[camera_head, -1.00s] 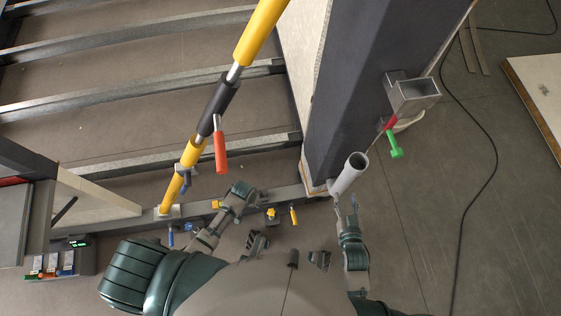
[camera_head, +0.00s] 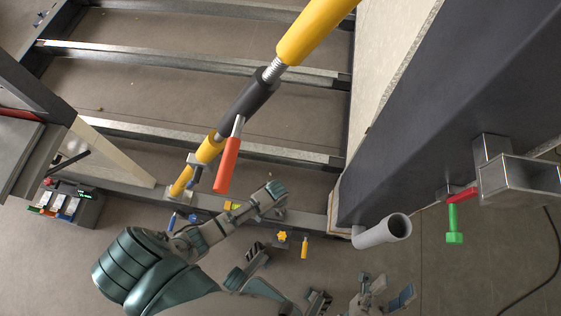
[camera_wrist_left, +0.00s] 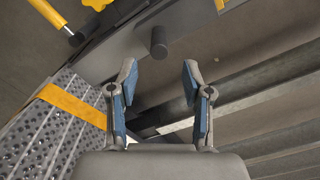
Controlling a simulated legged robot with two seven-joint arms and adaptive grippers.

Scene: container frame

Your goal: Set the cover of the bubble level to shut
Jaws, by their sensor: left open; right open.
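I cannot pick out the bubble level or its cover for certain. A small yellow piece (camera_head: 233,205) sits on the grey floor beam, beside my left arm; it is too small to read. My left gripper (camera_wrist_left: 158,72) is open and empty in the left wrist view. A short dark cylinder (camera_wrist_left: 158,42) shows just beyond its fingertips, in line with the gap; I cannot tell its distance. In the head view, the left fingers are not clear. My right gripper (camera_head: 388,293) is open and empty near the bottom edge, below the grey pipe.
A yellow knob (camera_head: 282,236) and yellow handle (camera_head: 304,247) are near my left arm. The grey pipe (camera_head: 383,231) and a green-handled valve (camera_head: 454,222) are at right. Open floor lies below them.

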